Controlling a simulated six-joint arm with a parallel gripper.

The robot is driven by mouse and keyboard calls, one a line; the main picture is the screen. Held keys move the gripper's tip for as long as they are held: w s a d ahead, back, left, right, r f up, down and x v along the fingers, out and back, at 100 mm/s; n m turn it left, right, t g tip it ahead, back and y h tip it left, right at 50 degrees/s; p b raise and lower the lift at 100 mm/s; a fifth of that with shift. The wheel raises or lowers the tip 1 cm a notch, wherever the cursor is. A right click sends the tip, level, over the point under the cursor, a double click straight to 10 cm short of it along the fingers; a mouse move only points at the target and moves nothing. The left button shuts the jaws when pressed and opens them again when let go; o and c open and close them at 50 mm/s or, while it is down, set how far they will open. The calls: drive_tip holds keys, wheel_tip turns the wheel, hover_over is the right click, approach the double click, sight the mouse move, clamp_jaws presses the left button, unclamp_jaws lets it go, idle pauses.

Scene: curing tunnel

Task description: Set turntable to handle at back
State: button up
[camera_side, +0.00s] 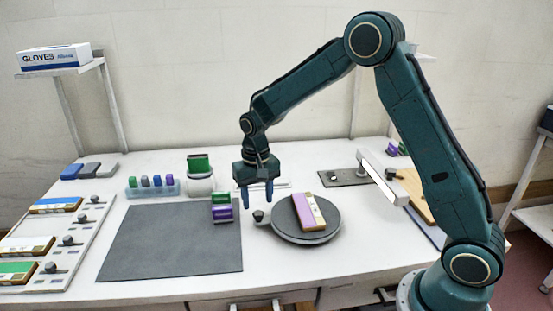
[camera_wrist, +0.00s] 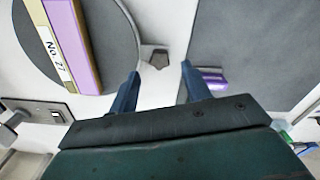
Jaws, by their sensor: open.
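The turntable (camera_side: 325,226) is a round dark grey disc on the white table, right of the grey mat. Its handle, a small dark knob (camera_side: 259,215), sticks out at the disc's left edge in the side view. A purple and tan block (camera_side: 306,212) lies on the disc; the wrist view shows it labelled "No. 27" (camera_wrist: 62,45). My gripper (camera_side: 257,198) is above the knob, open and empty. In the wrist view the knob (camera_wrist: 155,57) shows just ahead of the gap between my fingertips (camera_wrist: 160,72). The disc (camera_wrist: 115,60) is at upper left there.
The grey mat (camera_side: 165,245) has green and purple blocks (camera_side: 222,208) at its right corner, close to the knob. A white canister (camera_side: 200,183) and a tray of small blocks (camera_side: 152,190) stand behind. A dark plate (camera_side: 345,178) lies behind the turntable.

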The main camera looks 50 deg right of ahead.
sight(258, 212)
drive_tip(key=shift+f, duration=1.95)
clamp_jaws()
